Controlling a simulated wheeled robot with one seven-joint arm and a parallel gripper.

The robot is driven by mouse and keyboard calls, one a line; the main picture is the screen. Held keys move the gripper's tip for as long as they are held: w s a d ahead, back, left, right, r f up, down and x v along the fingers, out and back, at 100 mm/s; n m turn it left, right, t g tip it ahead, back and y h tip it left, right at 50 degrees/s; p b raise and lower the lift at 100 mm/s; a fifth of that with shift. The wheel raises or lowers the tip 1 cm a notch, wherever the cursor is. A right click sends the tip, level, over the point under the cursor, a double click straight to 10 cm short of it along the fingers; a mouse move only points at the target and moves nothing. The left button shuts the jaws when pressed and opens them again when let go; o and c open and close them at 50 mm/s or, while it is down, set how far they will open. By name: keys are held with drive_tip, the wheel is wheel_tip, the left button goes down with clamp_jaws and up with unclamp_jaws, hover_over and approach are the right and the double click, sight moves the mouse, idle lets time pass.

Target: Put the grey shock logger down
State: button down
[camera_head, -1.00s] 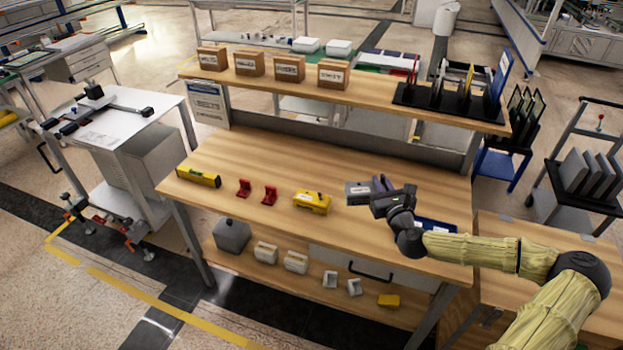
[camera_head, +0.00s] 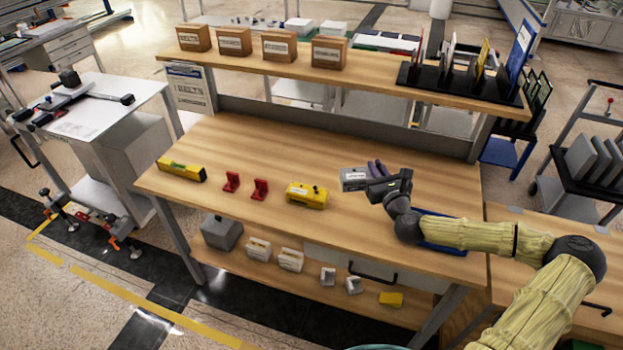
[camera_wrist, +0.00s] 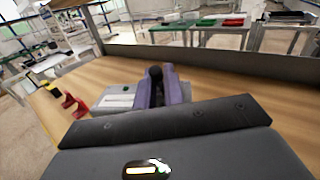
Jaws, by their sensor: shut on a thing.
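The grey shock logger (camera_head: 353,179) is a small grey box with a pale label, at the right half of the wooden bench (camera_head: 250,150). My gripper (camera_head: 379,170), with purple fingers, is shut on it. In the wrist view the logger (camera_wrist: 115,98) shows left of and beyond the fingers (camera_wrist: 161,90), its nearer part hidden by my wrist. I cannot tell whether its underside touches the bench top.
A yellow device (camera_head: 307,195) sits left of the logger. Two red brackets (camera_head: 260,190) and a yellow level (camera_head: 182,169) lie farther left. A blue tray (camera_head: 441,247) is partly hidden under my arm. The shelf (camera_head: 350,80) holds boxes and a black rack. Bench behind the brackets is clear.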

wheel_tip(320, 180, down, 3)
drive_tip(key=shift+w+f+b, duration=0.15)
drive_tip(key=shift+f+b, duration=0.05)
drive_tip(key=shift+b, duration=1.05)
drive_tip(key=shift+r, duration=0.1)
wheel_tip(320, 180, down, 6)
drive_tip(key=shift+f, duration=0.2)
wheel_tip(320, 180, down, 4)
drive_tip(key=shift+r, duration=0.15)
